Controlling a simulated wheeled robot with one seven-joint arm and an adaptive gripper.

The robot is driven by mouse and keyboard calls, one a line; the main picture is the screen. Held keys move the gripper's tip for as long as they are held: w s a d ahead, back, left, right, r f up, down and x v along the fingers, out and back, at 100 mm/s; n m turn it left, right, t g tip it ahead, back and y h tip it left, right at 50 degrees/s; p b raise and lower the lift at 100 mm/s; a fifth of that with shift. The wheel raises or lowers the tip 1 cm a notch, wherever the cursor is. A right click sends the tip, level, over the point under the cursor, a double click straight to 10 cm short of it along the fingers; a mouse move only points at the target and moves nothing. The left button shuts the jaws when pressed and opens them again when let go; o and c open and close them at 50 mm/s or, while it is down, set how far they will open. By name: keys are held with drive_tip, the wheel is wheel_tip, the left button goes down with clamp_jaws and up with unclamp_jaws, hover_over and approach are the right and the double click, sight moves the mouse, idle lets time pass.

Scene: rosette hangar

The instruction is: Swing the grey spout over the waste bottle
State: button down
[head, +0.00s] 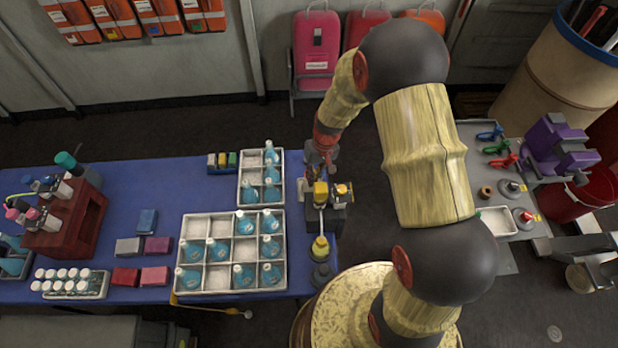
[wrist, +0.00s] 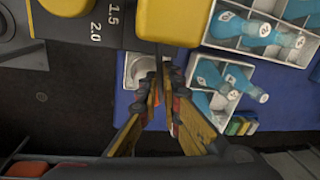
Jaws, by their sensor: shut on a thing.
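The dispenser (head: 326,215), a dark grey unit with yellow knobs, stands at the right edge of the blue table. In the wrist view its dark body (wrist: 95,55) shows the marks 1.5 and 2.0, beside a yellow part (wrist: 168,20). My gripper (head: 318,172) is at the dispenser's far side. In the wrist view my gripper (wrist: 160,78) has its fingers closed together on a small grey part, apparently the spout, mostly hidden between the fingertips. A white holder (wrist: 135,70) with a round recess lies just left of the fingertips. I cannot clearly pick out the waste bottle.
White crates of blue bottles (head: 232,285) (head: 247,190) stand left of the dispenser. A grey side table (head: 478,165) with coloured tools is at the right. Bare blue table (head: 165,190) lies farther left.

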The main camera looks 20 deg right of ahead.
drive_tip(key=shift+d+m, duration=0.45)
drive_tip(key=shift+m, duration=0.15)
drive_tip(key=c, duration=2)
unclamp_jaws()
drive_tip(key=r, duration=0.4)
drive_tip(key=d+r, duration=0.1)
drive_tip(key=r, duration=0.3)
drive_tip(key=d+r, duration=0.1)
drive_tip(key=r, duration=0.2)
drive_tip(key=shift+s+r, duration=0.1)
drive_tip(key=shift+r, duration=0.3)
